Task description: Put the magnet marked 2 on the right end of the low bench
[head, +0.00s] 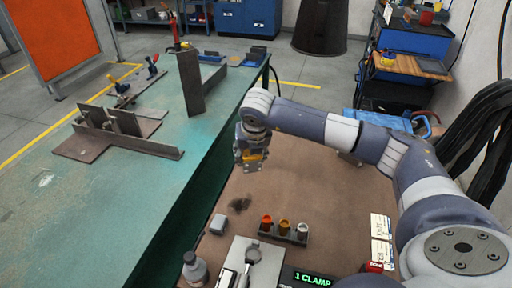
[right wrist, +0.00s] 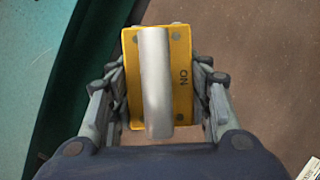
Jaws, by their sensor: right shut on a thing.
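My right gripper (head: 252,166) is shut on a yellow magnet (head: 254,155), above the far left part of a brown-topped surface (head: 330,205). I cannot tell for certain whether the brown surface is the low bench. My left gripper is not in view.
A green table (head: 60,215) on the left holds brown steel plates (head: 125,135) and a post (head: 190,80). On the brown top are a grey block (head: 217,224), a rack of small cups (head: 284,232), a toggle clamp (head: 250,262) and a "1 CLAMP" display (head: 306,279).

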